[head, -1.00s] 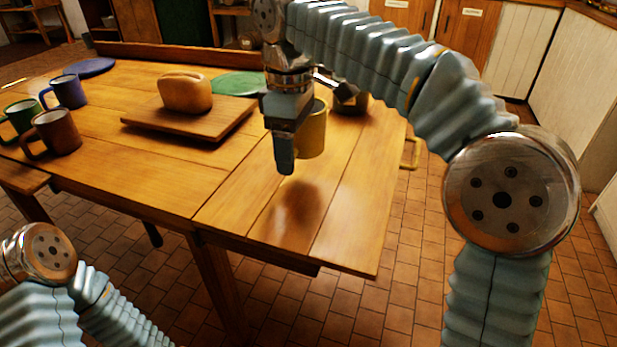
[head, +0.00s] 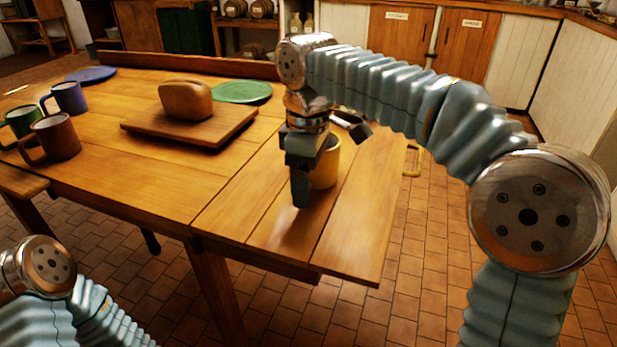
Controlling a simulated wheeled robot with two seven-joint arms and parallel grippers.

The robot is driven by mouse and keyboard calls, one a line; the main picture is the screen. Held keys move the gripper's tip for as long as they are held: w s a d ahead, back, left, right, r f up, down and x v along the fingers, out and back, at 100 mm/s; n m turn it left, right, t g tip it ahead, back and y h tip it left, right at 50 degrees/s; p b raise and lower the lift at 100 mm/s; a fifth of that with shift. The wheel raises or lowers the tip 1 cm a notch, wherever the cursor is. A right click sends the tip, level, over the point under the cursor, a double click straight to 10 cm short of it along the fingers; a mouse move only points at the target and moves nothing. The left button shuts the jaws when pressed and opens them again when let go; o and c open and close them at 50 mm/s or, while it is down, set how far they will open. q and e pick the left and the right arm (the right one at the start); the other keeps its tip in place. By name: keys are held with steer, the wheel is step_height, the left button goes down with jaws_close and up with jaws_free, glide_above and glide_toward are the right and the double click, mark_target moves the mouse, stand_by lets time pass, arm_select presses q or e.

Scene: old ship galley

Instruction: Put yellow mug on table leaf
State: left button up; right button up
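The yellow mug (head: 327,170) is upright over the table leaf (head: 357,230), the right-hand section of the wooden table. Its base looks at or very close to the leaf's surface; contact is hard to tell. My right gripper (head: 311,184) points down at the mug from above and is shut on it. One dark finger lies against the mug's near left side; the other finger is mostly hidden. My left gripper is out of view; only part of my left arm shows at the lower left.
Brown (head: 55,138), green (head: 22,122) and blue (head: 69,98) mugs stand at the table's left. A loaf (head: 185,99) sits on a wooden board (head: 200,128), near a green plate (head: 241,92) and a blue plate (head: 91,75). The leaf's front is clear. A yellow loop (head: 413,160) shows beyond its right edge.

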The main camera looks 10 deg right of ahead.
steer(key=shift+o, duration=0.7)
step_height(320, 180, up, 12)
steer(key=p, duration=0.4)
steer(key=shift+r, duration=0.1)
